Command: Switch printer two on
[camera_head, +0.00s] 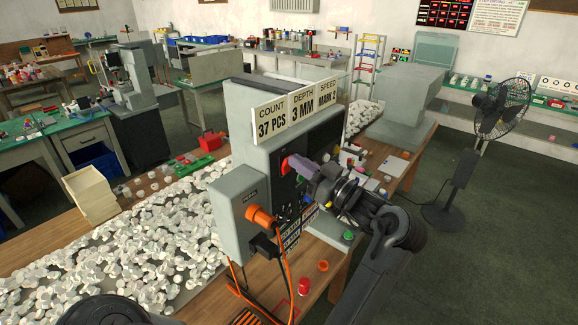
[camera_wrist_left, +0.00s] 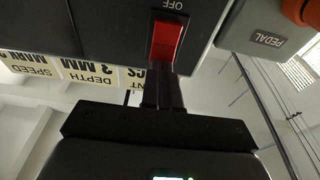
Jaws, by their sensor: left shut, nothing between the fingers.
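The near grey pad printer (camera_head: 240,115) stands on the wooden bench, with its sign plates on top and a dark front panel. A red rocker switch (camera_wrist_left: 166,42) is on that panel, with an OFF label beside it in the left wrist view; it also shows in the head view (camera_head: 284,166). My left gripper (camera_head: 302,167) reaches to the panel from the right. In the left wrist view its dark fingers (camera_wrist_left: 163,82) are shut and empty, with their tips at the switch's end nearest them. I cannot tell whether they touch it. My right gripper is not in view.
An orange knob (camera_head: 261,215) sticks out from the grey PEDAL box (camera_head: 230,222), with orange cables below. White parts (camera_head: 120,255) cover the left bench. A black fan (camera_head: 500,110) stands at the right. Other grey machines stand behind left (camera_head: 135,75) and right (camera_head: 405,90).

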